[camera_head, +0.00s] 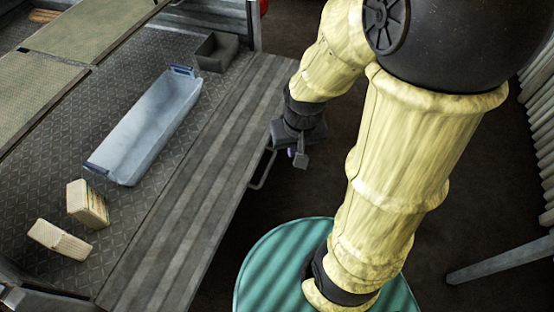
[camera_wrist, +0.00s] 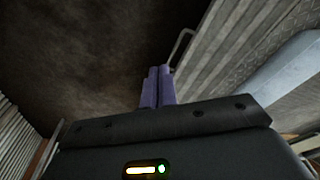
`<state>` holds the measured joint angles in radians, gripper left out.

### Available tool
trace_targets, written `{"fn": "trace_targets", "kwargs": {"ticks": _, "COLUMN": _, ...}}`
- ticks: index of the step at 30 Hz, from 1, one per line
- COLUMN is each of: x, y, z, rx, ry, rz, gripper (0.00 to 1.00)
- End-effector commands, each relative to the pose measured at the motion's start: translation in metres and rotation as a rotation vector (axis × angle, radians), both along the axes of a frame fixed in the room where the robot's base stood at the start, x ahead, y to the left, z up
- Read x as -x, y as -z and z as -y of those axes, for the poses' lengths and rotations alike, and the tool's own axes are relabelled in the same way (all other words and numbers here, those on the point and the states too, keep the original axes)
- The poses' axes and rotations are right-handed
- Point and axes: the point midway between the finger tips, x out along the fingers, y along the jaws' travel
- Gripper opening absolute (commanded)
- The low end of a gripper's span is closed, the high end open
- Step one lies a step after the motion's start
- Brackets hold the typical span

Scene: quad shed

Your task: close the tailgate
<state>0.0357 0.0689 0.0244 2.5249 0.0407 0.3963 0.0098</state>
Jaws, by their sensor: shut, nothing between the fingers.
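The tailgate (camera_head: 195,205) is a ribbed grey panel along the right edge of the truck bed (camera_head: 130,212). It lies folded down, roughly level with the bed. A thin loop handle (camera_head: 261,170) sticks out from its outer edge; the handle also shows in the wrist view (camera_wrist: 181,46), with the tailgate (camera_wrist: 218,62) to its right. My gripper (camera_head: 299,158) is just right of the handle in the head view. Its purple fingers (camera_wrist: 157,86) are shut and empty in the wrist view. The fingertips appear close to the handle; whether they touch it I cannot tell.
On the bed lie a pale blue bin (camera_head: 147,130), a small dark box (camera_head: 216,52) and two pale blocks (camera_head: 88,204) (camera_head: 60,240). A round teal surface (camera_head: 285,265) is below my arm. A corrugated wall (camera_head: 540,110) stands at right. Dark floor lies between.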

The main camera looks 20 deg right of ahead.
Motion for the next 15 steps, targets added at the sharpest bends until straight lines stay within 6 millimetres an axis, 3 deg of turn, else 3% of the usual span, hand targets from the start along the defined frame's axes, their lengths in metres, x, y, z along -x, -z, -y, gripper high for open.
{"fn": "trace_targets", "kwargs": {"ticks": 1, "x": -0.002, "y": 0.029, "z": 0.000, "rx": -0.015, "ry": 0.027, "rz": -0.044, "gripper": 0.00}}
{"fn": "trace_targets", "kwargs": {"ticks": 15, "x": -0.011, "y": 0.234, "z": -0.017, "rx": -0.325, "ry": 0.388, "rz": -0.556, "gripper": 0.00}}
